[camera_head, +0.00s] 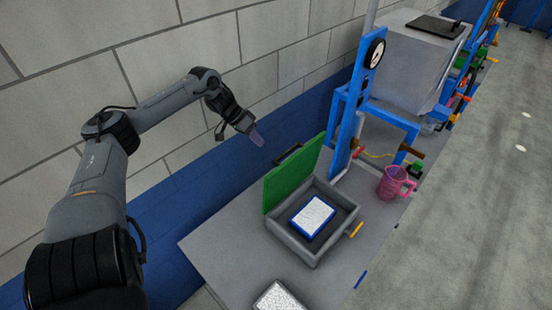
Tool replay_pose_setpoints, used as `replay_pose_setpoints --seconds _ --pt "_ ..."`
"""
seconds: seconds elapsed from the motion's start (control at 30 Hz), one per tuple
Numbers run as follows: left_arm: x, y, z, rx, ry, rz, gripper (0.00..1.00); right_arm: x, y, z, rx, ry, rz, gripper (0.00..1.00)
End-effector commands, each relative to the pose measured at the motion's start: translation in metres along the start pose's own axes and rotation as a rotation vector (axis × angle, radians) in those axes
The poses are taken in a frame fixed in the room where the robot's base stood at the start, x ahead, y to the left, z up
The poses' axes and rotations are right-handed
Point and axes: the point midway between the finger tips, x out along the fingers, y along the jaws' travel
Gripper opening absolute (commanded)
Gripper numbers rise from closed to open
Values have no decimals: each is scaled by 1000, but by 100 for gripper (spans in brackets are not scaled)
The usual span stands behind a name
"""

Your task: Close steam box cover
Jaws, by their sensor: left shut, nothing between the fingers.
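The steam box (305,243) is a grey open-topped box on the grey table. Its green cover (291,178) stands raised along the box's far left edge, with a dark handle (287,154) at its top. A blue-rimmed panel with a white speckled top (313,215) lies inside the box. My left gripper (257,137) is above and to the left of the cover, apart from it. Its fingers are shut and hold nothing. My right gripper is not in view.
An orange handle (354,230) sticks out at the box's right side. A pink pitcher (393,183) stands to the right. A blue frame with a gauge (374,53) rises behind the box. A speckled block (278,298) lies at the front. A block wall is close on the left.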

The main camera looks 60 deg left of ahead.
Motion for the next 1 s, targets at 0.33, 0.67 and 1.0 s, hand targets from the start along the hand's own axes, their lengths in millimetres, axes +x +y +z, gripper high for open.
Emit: replay_pose_setpoints --seconds 0.33,0.67,1.0 --pt "37 0 -1 0 5 3 0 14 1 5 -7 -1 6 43" --pt "68 1 -1 0 3 4 0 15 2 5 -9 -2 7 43" --pt "86 31 2 1 -2 1 0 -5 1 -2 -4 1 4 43"
